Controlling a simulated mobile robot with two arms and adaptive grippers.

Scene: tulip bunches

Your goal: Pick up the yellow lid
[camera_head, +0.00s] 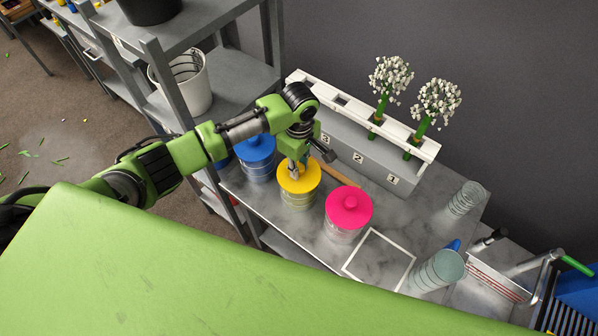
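The yellow lid (308,182) sits on a clear ribbed jar (298,200) on the grey marbled bench. My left arm comes in from the left, and its gripper (294,170) points down at the middle of the yellow lid. The fingertips are at the lid's knob, which they largely hide. I cannot tell whether they are closed on it. A blue lid (254,146) on a jar is just left of it, partly behind my arm. A pink lid (350,206) on a jar is to the right. My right gripper is not in view.
A white rack (402,133) with numbered slots holds two white flower bunches behind the jars. A wooden stick (342,173) lies between. Right are a white square outline (378,260) and glasses (440,268). A grey shelf with a white bucket (186,84) stands left.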

